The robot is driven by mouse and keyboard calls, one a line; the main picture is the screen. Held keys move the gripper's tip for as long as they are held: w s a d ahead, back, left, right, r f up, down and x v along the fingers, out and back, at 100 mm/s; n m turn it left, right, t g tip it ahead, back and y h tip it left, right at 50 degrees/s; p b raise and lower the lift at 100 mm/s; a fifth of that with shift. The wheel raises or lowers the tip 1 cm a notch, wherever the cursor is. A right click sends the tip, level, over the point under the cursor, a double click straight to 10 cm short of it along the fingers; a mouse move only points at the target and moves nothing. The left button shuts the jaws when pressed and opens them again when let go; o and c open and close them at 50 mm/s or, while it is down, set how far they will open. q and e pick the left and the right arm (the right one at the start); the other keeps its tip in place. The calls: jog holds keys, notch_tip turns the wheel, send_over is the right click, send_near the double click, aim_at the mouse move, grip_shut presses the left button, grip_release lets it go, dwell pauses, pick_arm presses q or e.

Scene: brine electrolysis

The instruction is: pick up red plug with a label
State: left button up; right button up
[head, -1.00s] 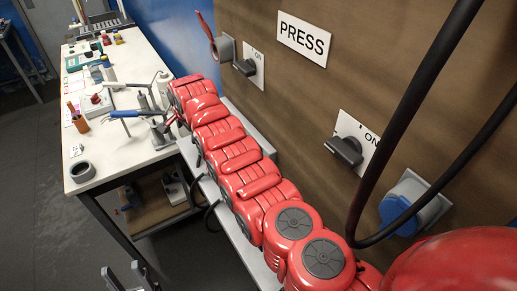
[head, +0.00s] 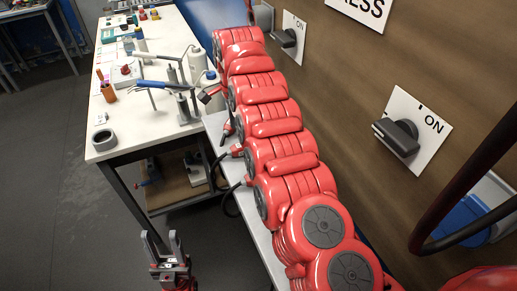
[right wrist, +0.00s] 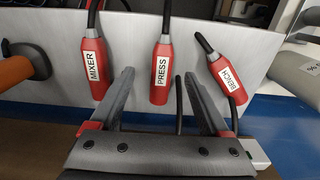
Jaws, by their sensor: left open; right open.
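Three red plugs with white labels and black cables lie side by side on a grey surface in the right wrist view: MIXER (right wrist: 97,66) at left, PRESS (right wrist: 161,72) in the middle, BENCH (right wrist: 228,80) at right. My right gripper (right wrist: 157,75) is open and empty. Its fingertips point toward the plugs, with the PRESS plug in line with the gap between them. I cannot tell its distance from the plugs. In the head view my left gripper (head: 164,250) is open and empty at the bottom, apart from the plugs. Small red plug ends (head: 236,152) show along the shelf edge.
A white workbench (head: 150,75) with tools, a tape roll (head: 103,140) and bottles stands at left. A grey shelf (head: 262,238) runs along the brown panel, which carries an ON switch (head: 400,138). Open floor lies left of the bench. An orange handle (right wrist: 15,70) shows at the wrist view's left edge.

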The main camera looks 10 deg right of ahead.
aim_at(239, 146)
jog(key=shift+f, duration=0.95)
jog(key=shift+w+f+p, duration=0.1)
jog(key=shift+f+p, duration=0.4)
jog(key=shift+p, duration=0.3)
notch_tip(239, 146, down, 4)
jog(key=shift+r+p, duration=0.1)
jog(key=shift+p, duration=0.8)
jog(key=shift+w+f, duration=0.1)
jog(key=shift+f, duration=0.1)
grip_shut()
